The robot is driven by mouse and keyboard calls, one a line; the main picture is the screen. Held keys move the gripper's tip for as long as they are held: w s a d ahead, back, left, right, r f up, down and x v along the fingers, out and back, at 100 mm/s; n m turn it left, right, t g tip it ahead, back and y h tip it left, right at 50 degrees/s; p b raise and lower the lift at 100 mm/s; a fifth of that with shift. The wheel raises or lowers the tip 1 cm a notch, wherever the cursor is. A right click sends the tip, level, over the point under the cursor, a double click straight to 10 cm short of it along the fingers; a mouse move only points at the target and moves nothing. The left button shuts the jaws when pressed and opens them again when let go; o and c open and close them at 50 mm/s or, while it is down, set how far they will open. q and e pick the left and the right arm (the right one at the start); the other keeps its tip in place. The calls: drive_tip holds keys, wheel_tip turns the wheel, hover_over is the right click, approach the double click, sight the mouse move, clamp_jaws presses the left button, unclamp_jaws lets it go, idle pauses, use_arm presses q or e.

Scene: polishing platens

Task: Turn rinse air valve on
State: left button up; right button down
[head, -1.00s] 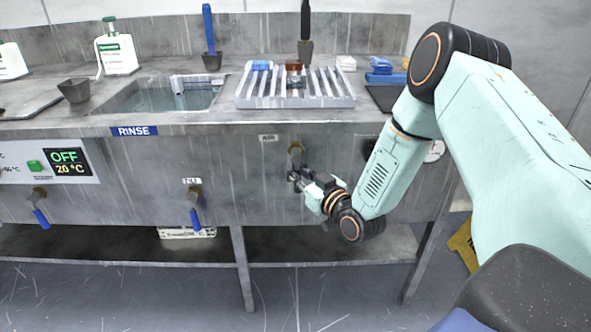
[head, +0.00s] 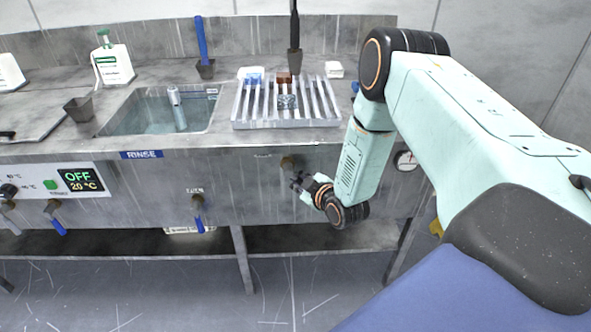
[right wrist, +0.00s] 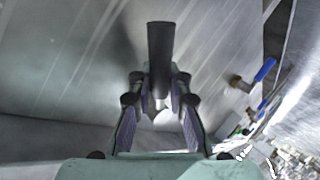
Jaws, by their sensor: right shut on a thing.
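The air valve (head: 290,162) is a brass fitting on the grey front panel of the rinse bench, below a small label (head: 262,155) too blurred to read now. My right gripper (head: 297,184) is just below the valve, in front of the panel. In the right wrist view a dark valve handle (right wrist: 161,60) stands upright between the fingers of my right gripper (right wrist: 160,98), which are closed on its lower part. The handle is mostly hidden by the gripper in the head view. My left gripper is not in view.
Another valve with a blue handle (head: 199,214) hangs on the panel to the left; one also shows in the wrist view (right wrist: 263,72). A pressure gauge (head: 405,160) is right of my arm. The sink (head: 120,125) and slatted rack (head: 240,122) are above. The bench leg (head: 243,262) stands below.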

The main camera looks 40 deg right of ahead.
drive_tip(key=n+g+p, duration=0.1)
drive_tip(key=p, duration=0.1)
drive_tip(key=r+n+h+p, duration=0.1)
drive_tip(key=p, duration=0.1)
drive_tip(key=s+g+h+p, duration=0.1)
drive_tip(key=p, duration=0.1)
drive_tip(key=shift+d+r+n+g+p, duration=0.25)
drive_tip(key=shift+d+n+g+p, duration=0.05)
drive_tip(key=shift+d+n, duration=0.1)
drive_tip(key=shift+s+d+r+n+g+h+p, duration=0.15)
drive_tip(key=shift+n+g+h+p, duration=0.1)
drive_tip(key=shift+n+h+p, duration=0.35)
drive_tip(key=shift+w+r+n+g+h+p, duration=0.1)
drive_tip(key=shift+r+n+g+h+p, duration=0.15)
drive_tip(key=shift+p, duration=0.5)
drive_tip(key=shift+f, duration=0.1)
drive_tip(key=c, duration=1.7)
unclamp_jaws()
drive_tip(key=o, duration=0.4)
drive_tip(key=shift+r, duration=0.3)
drive_tip(key=shift+f, duration=0.1)
drive_tip(key=v, duration=1.1)
drive_tip(key=shift+s+a, duration=0.25)
